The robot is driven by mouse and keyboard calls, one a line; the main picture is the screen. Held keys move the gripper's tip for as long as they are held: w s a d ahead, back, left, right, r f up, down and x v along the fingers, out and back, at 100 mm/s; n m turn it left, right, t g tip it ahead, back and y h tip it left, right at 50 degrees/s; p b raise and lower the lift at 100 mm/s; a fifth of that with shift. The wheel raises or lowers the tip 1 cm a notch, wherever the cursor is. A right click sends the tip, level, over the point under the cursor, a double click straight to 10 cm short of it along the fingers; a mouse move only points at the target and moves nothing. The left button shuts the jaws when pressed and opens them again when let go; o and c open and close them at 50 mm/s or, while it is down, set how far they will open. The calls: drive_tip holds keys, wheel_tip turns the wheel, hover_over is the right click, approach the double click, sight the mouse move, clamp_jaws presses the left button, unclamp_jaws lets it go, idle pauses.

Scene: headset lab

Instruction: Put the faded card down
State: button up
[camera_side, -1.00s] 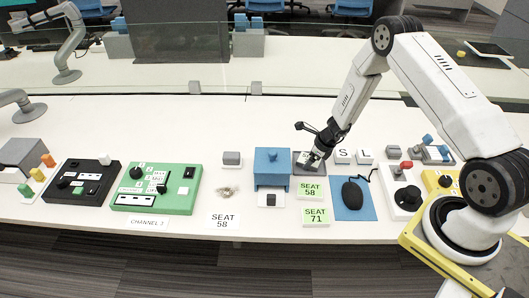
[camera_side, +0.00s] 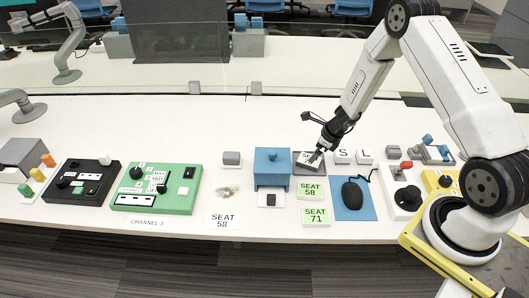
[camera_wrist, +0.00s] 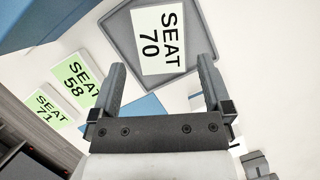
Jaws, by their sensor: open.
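A white card reading SEAT 70 (camera_wrist: 160,38) lies in a shallow grey tray (camera_wrist: 198,56). In the side view the card (camera_side: 306,158) shows as a small pale patch in the tray, partly hidden by my gripper (camera_side: 316,161). In the wrist view my gripper (camera_wrist: 161,68) is open, with its two fingers apart and nothing between them. Its fingertips reach toward the card's near edge. I cannot tell whether they touch the tray.
Two green cards, SEAT 58 (camera_side: 311,190) and SEAT 71 (camera_side: 316,217), lie in front of the tray. A blue box (camera_side: 272,165) stands left of it. A mouse (camera_side: 351,194) on a blue mat is at the right. White blocks (camera_side: 343,156) stand close behind.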

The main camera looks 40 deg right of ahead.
drive_tip(key=v, duration=0.7)
drive_tip(key=shift+s+r, duration=0.15)
drive_tip(key=shift+r, duration=0.1)
idle(0.5)
drive_tip(key=s+a+r+n, duration=0.6)
drive_tip(key=a+r+n, duration=0.1)
drive_tip(key=n, duration=0.8)
drive_tip(key=s+a+r+n+g+h, duration=0.1)
drive_tip(key=s+a+r+n, duration=0.6)
drive_tip(key=n, duration=0.9)
drive_tip(key=a, duration=0.3)
drive_tip(key=shift+r+n+h, duration=0.3)
drive_tip(key=shift+r, duration=0.05)
